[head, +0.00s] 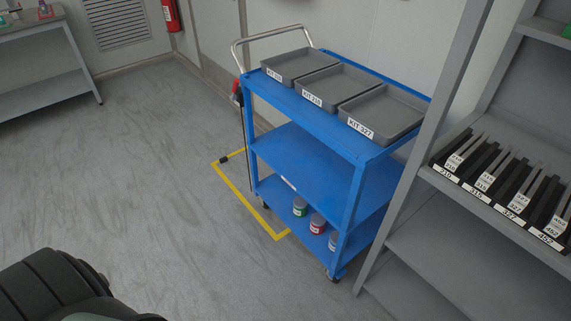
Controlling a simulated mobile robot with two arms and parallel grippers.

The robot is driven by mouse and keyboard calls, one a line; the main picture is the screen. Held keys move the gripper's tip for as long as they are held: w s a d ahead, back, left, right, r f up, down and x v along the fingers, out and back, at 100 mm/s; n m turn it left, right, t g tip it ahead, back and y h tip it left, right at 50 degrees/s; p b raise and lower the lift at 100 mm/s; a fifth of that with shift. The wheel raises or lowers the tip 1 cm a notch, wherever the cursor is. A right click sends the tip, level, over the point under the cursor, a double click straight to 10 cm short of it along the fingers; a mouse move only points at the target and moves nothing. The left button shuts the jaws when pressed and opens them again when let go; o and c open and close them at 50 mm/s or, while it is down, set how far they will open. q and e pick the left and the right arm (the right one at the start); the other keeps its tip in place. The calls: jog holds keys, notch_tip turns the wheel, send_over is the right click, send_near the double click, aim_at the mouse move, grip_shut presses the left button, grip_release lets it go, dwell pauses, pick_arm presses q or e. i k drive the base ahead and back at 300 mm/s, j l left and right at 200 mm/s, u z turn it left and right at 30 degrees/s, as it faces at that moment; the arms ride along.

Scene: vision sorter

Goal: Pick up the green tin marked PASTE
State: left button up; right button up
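A small green tin (300,207) with a pale label stands upright on the bottom shelf of the blue cart (300,135), near the shelf's front edge. The label is too small to read, so I cannot tell whether it says PASTE. A red tin (318,224) stands just to its right, and a third tin, bluish with a pale label (333,241), stands right of that, close to the cart's corner post. Neither of my grippers shows. A dark rounded part of my own body fills the bottom left corner, far from the cart.
Three grey trays labelled KIT (383,113) sit on the cart's top. A grey rack (440,240) with labelled dark dividers stands close on the right. Yellow floor tape (243,196) runs beside the cart. The floor at left is clear, with a bench (45,78) at far left.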

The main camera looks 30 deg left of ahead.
aim_at(301, 205)
jog(key=j+u, duration=0.1)
jog(key=u, duration=0.6)
